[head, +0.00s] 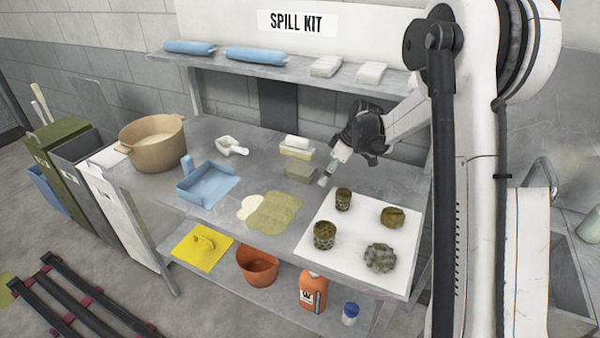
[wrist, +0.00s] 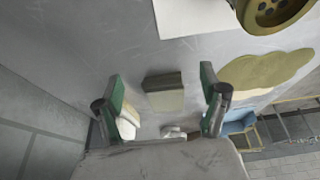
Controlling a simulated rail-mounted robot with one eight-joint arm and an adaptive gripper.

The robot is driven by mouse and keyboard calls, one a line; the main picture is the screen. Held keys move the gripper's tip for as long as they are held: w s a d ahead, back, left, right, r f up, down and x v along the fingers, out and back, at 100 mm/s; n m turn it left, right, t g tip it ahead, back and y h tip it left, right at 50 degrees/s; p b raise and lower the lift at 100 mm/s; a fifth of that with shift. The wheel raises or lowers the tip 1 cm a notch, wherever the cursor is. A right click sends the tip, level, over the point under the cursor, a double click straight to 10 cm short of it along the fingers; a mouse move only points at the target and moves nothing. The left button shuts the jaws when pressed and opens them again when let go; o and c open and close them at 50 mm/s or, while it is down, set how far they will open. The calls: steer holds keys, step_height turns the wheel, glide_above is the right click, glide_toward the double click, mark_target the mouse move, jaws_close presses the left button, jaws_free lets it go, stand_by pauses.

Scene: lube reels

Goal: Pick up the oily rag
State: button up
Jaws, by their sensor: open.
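I cannot tell for sure which is the oily rag. My gripper (head: 325,178) is open and empty over the back middle of the bench, left of both lumps. In the wrist view its two green fingers (wrist: 161,72) stand apart, with a grey-green block (wrist: 165,92) seen between them. Neither lump shows in the wrist view.
An olive spill (head: 275,213) lies left of the sheet. A shelf (head: 280,68) runs behind.

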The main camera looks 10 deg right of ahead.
mark_target(301, 169)
steer(key=w+a, duration=0.4)
steer(key=a, duration=0.1)
steer(key=shift+p, duration=0.35)
steer(key=w+a, duration=0.2)
steer(key=shift+w+a+p, duration=0.1)
steer(key=shift+a+p, duration=0.2)
steer(key=shift+x, duration=1.25)
steer(key=shift+d+f, duration=0.15)
steer(key=shift+f, duration=0.05)
steer(key=shift+f+b, duration=0.25)
steer(key=shift+b, duration=0.25)
steer(key=c, duration=1.2)
steer(key=shift+c, duration=0.2)
steer(key=shift+r, duration=0.1)
